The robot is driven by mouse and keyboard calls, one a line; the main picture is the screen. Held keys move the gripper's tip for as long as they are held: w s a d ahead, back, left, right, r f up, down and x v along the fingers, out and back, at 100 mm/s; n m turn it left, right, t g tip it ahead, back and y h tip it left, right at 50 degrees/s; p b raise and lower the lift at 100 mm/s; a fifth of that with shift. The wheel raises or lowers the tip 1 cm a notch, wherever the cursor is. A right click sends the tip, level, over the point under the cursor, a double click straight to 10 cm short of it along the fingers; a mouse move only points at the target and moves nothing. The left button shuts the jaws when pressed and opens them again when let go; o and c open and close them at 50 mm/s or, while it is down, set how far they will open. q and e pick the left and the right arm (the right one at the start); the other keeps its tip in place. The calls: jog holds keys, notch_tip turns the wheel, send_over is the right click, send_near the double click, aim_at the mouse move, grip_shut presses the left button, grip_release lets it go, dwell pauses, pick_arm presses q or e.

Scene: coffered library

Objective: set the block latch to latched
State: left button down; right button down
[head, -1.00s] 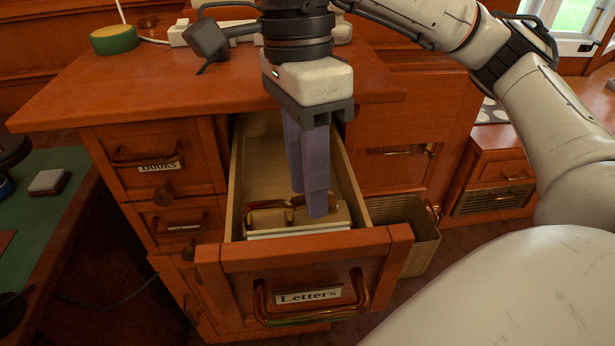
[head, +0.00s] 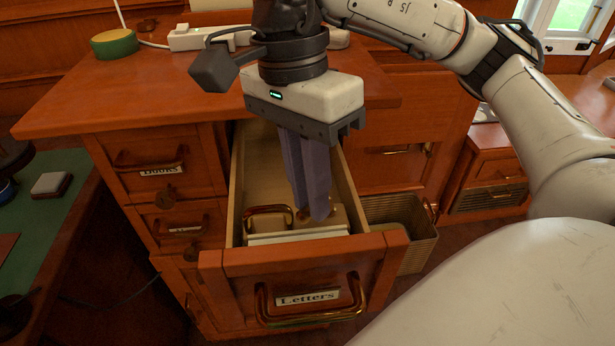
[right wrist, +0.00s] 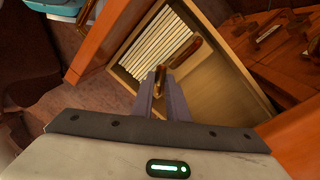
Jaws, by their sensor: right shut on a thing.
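The Letters drawer (head: 310,262) is pulled out of the desk. Inside it is a pale wooden block (head: 342,217) behind a row of white cards (head: 300,235). A brass lever, which I take as the block latch (head: 268,210), lies at the block; it also shows in the right wrist view (right wrist: 187,53). My right gripper (head: 318,214) reaches down into the drawer, its fingers shut on the brass piece, which runs out from between the fingertips (right wrist: 160,82). The fingers hide part of the latch, so its exact setting is hard to tell. My left gripper is not in view.
The drawer's side walls (head: 236,190) stand close around my fingers. The desk top (head: 150,95) overhangs behind, with a power strip (head: 205,37) and a green round object (head: 115,43). A wicker basket (head: 415,245) stands right of the drawer.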

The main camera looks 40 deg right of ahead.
jog(key=n, duration=0.2)
jog(key=s+n+p, duration=0.1)
jog(key=shift+r+n+h, duration=0.1)
jog(key=shift+n+h, duration=0.2)
jog(key=shift+n, duration=0.1)
jog(key=n, duration=0.2)
jog(key=shift+s+d+n+p, duration=0.2)
jog(key=shift+s+n+p, duration=0.1)
jog(key=shift+s+p, duration=0.1)
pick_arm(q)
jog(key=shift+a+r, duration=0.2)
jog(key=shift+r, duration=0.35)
pick_arm(e)
jog(key=shift+s+d+n+t+h, duration=0.2)
jog(key=shift+n, duration=0.9)
jog(key=shift+s+d+n+t+h, duration=0.15)
jog(key=shift+s+n+t+h, duration=0.05)
jog(key=shift+n, duration=0.9)
jog(key=c, duration=1.7)
grip_release()
